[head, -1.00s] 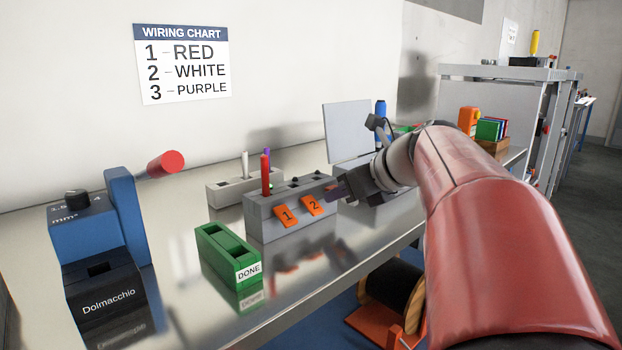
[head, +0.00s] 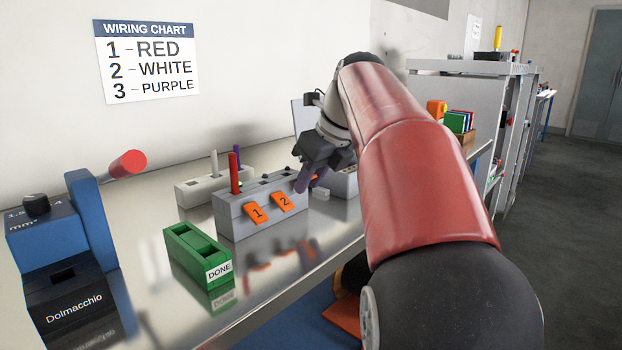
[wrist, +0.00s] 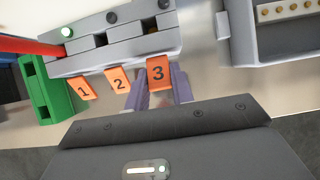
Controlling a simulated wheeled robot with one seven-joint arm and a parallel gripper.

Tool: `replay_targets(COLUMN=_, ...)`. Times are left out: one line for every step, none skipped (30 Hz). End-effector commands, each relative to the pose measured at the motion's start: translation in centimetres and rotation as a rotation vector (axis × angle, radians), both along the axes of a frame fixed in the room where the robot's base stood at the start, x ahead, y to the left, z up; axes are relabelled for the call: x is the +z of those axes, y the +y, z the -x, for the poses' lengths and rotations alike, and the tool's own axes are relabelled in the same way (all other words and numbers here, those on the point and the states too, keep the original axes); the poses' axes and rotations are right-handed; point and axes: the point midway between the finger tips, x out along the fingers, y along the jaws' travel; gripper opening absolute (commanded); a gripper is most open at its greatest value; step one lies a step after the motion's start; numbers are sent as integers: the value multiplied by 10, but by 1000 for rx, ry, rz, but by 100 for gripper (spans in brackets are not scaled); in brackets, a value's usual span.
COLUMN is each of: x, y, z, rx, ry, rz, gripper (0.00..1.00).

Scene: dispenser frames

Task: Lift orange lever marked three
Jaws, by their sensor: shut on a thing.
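The orange lever marked 3 (wrist: 158,74) shows in the wrist view, on the front of a grey terminal block (wrist: 110,45). My gripper (wrist: 160,84) has its purple fingers on both sides of this lever and is shut on it. In the head view my gripper (head: 311,181) is at the right end of the block (head: 238,213) and hides most of lever 3. Orange levers 1 (head: 257,213) and 2 (head: 283,202) are to its left. A red wire piece (head: 234,175) stands upright in the block's left end.
A green DONE holder (head: 185,243) stands in front of the block. A pale rack (head: 195,193) with white and purple pieces is behind. A blue tool with a red handle (head: 128,163) stands at left. A grey box (wrist: 270,40) is at right.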

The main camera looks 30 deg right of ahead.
Motion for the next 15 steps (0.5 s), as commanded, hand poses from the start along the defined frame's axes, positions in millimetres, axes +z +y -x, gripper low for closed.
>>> replay_targets(x=0, y=0, z=0, rx=0, ry=1, rz=0, gripper=1)
replay_targets(x=0, y=0, z=0, rx=0, ry=1, rz=0, gripper=1)
replay_targets(x=0, y=0, z=0, rx=0, ry=1, rz=0, gripper=1)
replay_targets(x=0, y=0, z=0, rx=0, ry=0, rz=0, gripper=1)
replay_targets(x=0, y=0, z=0, rx=1, ry=0, rz=0, gripper=1)
replay_targets(x=0, y=0, z=0, rx=1, ry=0, rz=0, gripper=1)
replay_targets(x=0, y=0, z=0, rx=1, ry=0, rz=0, gripper=1)
replay_targets(x=0, y=0, z=0, rx=1, ry=0, rz=0, gripper=1)
replay_targets(x=0, y=0, z=0, rx=1, ry=0, rz=0, gripper=29)
replay_targets(x=0, y=0, z=0, rx=1, ry=0, rz=0, gripper=33)
replay_targets(x=0, y=0, z=0, rx=1, ry=0, rz=0, gripper=37)
replay_targets(x=0, y=0, z=0, rx=1, ry=0, rz=0, gripper=42)
replay_targets(x=0, y=0, z=0, rx=1, ry=0, rz=0, gripper=45)
replay_targets(x=0, y=0, z=0, rx=1, ry=0, rz=0, gripper=45)
replay_targets(x=0, y=0, z=0, rx=1, ry=0, rz=0, gripper=45)
